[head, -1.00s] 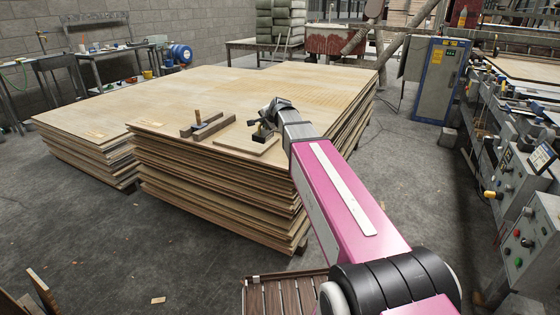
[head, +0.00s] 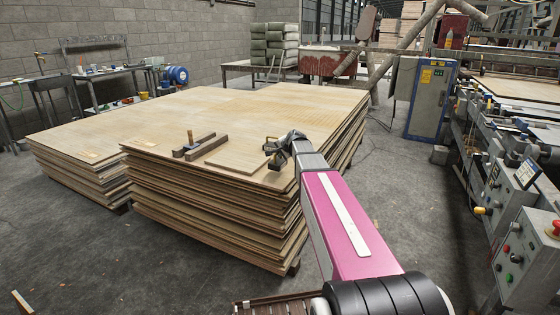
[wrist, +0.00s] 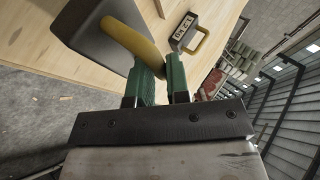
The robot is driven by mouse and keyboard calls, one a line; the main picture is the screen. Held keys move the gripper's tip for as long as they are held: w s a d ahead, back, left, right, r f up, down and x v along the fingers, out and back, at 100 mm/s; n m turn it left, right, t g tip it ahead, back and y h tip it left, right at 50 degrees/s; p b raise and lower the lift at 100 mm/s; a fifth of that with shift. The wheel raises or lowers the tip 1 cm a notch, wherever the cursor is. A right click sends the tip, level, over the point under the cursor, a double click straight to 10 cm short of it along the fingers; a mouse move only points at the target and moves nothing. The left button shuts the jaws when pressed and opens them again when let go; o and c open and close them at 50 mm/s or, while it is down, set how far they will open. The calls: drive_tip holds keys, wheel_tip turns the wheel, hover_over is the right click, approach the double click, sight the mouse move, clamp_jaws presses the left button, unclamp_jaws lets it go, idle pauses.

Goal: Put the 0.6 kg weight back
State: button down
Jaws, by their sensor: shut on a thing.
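My gripper (wrist: 161,73) is shut on the yellow handle (wrist: 138,45) of a dark grey weight (wrist: 95,35) in the wrist view. No label shows on this weight, so its mass cannot be read. In the head view my gripper (head: 279,150) is over the near right part of the large veneer stack (head: 215,215), with a small dark part of the weight at its tip. A second weight (wrist: 183,28), marked 1.2 kg and with a yellow handle, is beyond the fingers in the wrist view. Whether the held weight touches anything is unclear.
A thin board (head: 237,156) lies on the stack left of my gripper. Two dark wooden bars (head: 207,147) and a small upright brown-handled thing (head: 190,138) lie left of it. The stack top behind is clear. Machines (head: 510,200) line the right side.

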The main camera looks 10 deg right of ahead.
sight(279, 160)
drive_tip(key=shift+f, duration=2)
drive_tip(key=c, duration=1.1)
unclamp_jaws()
drive_tip(key=shift+f, duration=0.1)
drive_tip(key=v, duration=1.2)
drive_tip(key=s+a+f+n+g+h, duration=0.1)
drive_tip(key=s+f+n+g, duration=0.3)
drive_tip(key=s+f, duration=0.7)
drive_tip(key=s+a+f+n+g+h, duration=0.2)
drive_tip(key=s+f+n+g, duration=0.3)
drive_tip(key=s+f, duration=0.6)
drive_tip(key=s+a+n, duration=0.1)
drive_tip(key=s, duration=0.5)
drive_tip(key=shift+s+f+g+h, duration=0.2)
drive_tip(key=shift+f+g+h, duration=0.1)
drive_tip(key=shift+f, duration=0.1)
